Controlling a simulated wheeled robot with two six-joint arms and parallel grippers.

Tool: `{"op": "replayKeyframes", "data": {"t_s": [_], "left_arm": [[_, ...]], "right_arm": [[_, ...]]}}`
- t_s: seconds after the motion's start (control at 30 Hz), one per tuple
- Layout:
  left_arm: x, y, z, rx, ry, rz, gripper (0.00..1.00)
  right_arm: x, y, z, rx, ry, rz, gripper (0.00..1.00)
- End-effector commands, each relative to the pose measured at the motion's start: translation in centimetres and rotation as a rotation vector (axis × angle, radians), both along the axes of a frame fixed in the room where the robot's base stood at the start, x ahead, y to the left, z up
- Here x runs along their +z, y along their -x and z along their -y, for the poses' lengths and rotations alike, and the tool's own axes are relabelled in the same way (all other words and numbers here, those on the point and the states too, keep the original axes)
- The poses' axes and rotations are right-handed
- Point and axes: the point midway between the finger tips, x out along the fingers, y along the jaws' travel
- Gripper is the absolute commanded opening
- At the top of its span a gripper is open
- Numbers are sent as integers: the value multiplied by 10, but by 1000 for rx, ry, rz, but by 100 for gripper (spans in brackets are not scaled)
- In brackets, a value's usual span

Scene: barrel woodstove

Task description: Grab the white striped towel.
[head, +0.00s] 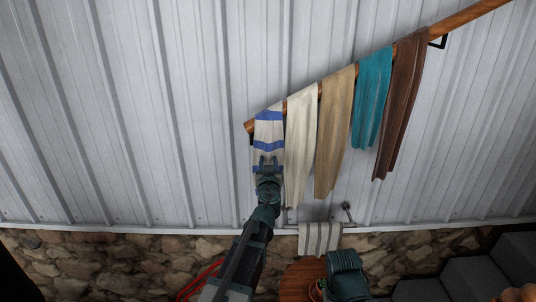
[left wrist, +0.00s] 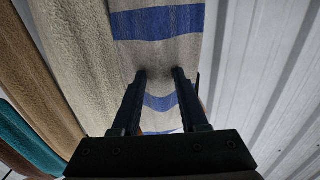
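A white towel with blue stripes (head: 268,130) hangs at the lower left end of a sloping wooden rail on the wall. It also fills the middle of the left wrist view (left wrist: 165,55). My left gripper (head: 267,163) is at the towel's lower part, with its fingers pointing up toward it. In the left wrist view the two fingers (left wrist: 160,76) stand apart, with towel cloth showing between and beyond them. Whether they touch the cloth is unclear. Another towel, white with grey stripes (head: 320,238), hangs lower down near the stone wall. My right gripper is not visible.
Cream (head: 300,140), tan (head: 334,130), teal (head: 371,98) and brown (head: 403,100) towels hang to the right on the same wooden rail (head: 468,16). A stone wall (head: 110,260) runs below the metal siding. Dark steps (head: 470,278) rise at lower right.

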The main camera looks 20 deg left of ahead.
Motion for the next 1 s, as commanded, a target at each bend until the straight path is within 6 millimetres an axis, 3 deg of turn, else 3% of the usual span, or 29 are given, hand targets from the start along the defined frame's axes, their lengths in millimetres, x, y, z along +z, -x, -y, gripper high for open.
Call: {"op": "replayKeyframes", "data": {"t_s": [0.03,0.2,0.23,1.0], "left_arm": [[0,0,0,0,0,0,32],[0,0,0,0,0,0,2],[0,0,0,0,0,0,0],[0,0,0,0,0,0,0]], "right_arm": [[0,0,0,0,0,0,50],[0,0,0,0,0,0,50],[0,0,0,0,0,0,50],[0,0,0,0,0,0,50]]}}
